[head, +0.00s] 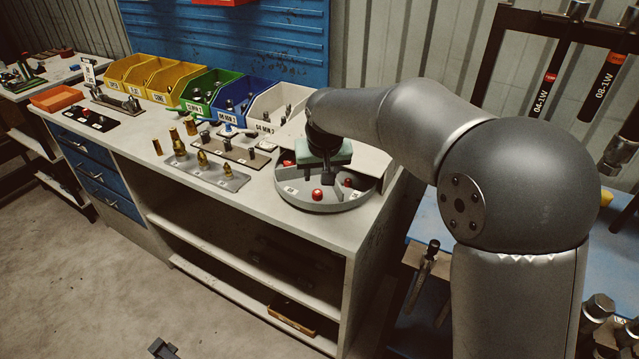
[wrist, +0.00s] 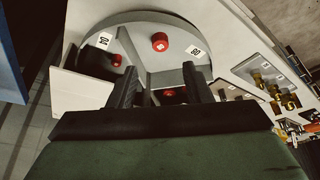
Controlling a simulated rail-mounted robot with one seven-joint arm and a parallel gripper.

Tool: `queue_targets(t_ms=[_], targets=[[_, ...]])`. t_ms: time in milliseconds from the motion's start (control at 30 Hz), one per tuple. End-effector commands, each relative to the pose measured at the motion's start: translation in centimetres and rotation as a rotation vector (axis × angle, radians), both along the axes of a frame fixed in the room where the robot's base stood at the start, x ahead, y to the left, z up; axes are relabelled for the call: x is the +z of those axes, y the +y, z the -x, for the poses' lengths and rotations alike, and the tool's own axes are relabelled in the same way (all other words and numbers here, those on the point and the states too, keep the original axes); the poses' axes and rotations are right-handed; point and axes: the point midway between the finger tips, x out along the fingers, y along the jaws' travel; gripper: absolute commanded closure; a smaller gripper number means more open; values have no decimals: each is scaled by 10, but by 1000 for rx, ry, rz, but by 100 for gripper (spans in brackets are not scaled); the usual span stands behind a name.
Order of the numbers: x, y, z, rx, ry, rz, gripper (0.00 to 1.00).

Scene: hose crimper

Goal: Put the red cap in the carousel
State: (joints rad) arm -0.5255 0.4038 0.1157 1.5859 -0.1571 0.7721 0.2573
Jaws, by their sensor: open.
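The carousel (head: 326,206) is a round grey tray with divider walls at the right end of the workbench. Red caps lie in it: one near the front (head: 317,194), one to its right (head: 348,182), and red also shows at the left behind my gripper. The wrist view shows a cap (wrist: 160,41) by the 08 label, one (wrist: 118,60) by the 04 label, and one (wrist: 170,93) in shadow between my fingers. My gripper (wrist: 158,80) is open over the carousel, with no cap visibly held. In the head view my gripper (head: 327,176) hides the carousel's middle.
A dark plate (head: 90,119) with a small red piece lies at the bench's left. Brass fittings stand on a grey plate (head: 215,176) left of the carousel. Yellow, green, blue and white bins (head: 275,112) line the back. A pale panel (wrist: 80,88) stands beside the carousel.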

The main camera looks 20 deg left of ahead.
Motion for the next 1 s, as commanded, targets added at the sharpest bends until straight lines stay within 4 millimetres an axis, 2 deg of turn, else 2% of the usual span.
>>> queue_targets(t_ms=[167, 400, 467, 567, 667, 700, 767, 800, 900, 1000], targets=[[15, -3, 6, 0, 0, -1, 55], [18, -4, 7, 0, 0, 0, 55], [19, -11, 8, -6, 3, 3, 55], [21, -49, 18, -44, 22, 25, 55], [21, -121, 46, -115, 67, 58, 55], [19, -153, 64, -149, 92, 72, 55], [13, -200, 96, -203, 135, 88, 55], [7, -228, 120, -239, 164, 95, 55], [-10, -281, 182, -320, 235, 99, 55], [-28, -312, 234, -379, 294, 91, 55]])
